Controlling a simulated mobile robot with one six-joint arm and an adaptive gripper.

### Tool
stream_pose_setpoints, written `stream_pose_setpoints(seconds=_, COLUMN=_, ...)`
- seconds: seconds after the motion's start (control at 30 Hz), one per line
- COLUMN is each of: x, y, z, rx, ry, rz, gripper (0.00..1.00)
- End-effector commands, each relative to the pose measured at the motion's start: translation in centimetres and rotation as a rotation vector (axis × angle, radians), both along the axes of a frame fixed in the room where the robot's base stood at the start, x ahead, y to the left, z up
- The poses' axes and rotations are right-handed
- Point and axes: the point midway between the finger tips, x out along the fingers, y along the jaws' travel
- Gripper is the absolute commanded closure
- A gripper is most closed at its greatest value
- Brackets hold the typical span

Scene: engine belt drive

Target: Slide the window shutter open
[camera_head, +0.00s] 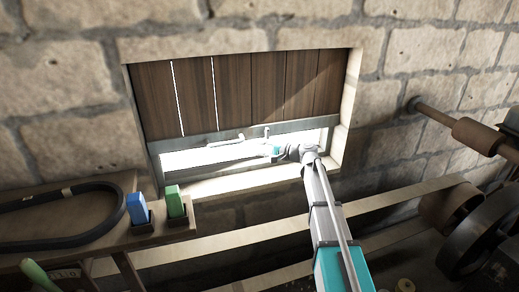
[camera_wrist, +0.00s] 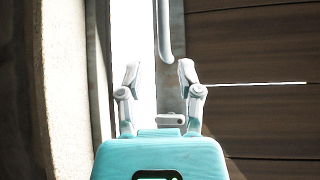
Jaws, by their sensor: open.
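The window shutter (camera_head: 235,95) is made of dark vertical planks with a grey bottom rail (camera_head: 190,141). It covers the upper part of the window, with a bright gap below it. A pale bar handle (camera_head: 226,142) sits on the rail; it also shows in the wrist view (camera_wrist: 164,28). The shutter's planks fill the right of the wrist view (camera_wrist: 255,60). My gripper (camera_head: 265,141) is at the rail, to the right of the handle. In the wrist view my gripper (camera_wrist: 160,74) is open, its fingers apart, with the handle's curved end between or just beyond the fingertips.
A stone window frame (camera_head: 353,100) borders the opening. On the left, a bench (camera_head: 75,240) carries a black belt (camera_head: 60,245), a blue block (camera_head: 138,208) and a green block (camera_head: 175,202). Shafts and pulleys (camera_head: 475,135) stand at the right; a long flat belt (camera_head: 390,198) crosses below the window.

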Motion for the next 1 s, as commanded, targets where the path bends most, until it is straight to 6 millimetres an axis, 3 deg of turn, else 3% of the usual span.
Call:
stream_pose_setpoints(seconds=0.17, x=-0.4, y=0.7, z=0.0, rx=-0.008, ry=0.004, rz=-0.027, gripper=0.38)
stream_pose_setpoints(seconds=0.6, x=-2.9, y=5.3, z=0.5, rx=-0.067, ry=-0.004, rz=-0.296, gripper=0.38)
stream_pose_setpoints(seconds=1.0, x=-3.4, y=6.1, z=0.8, rx=-0.077, ry=-0.022, rz=-0.387, gripper=0.38)
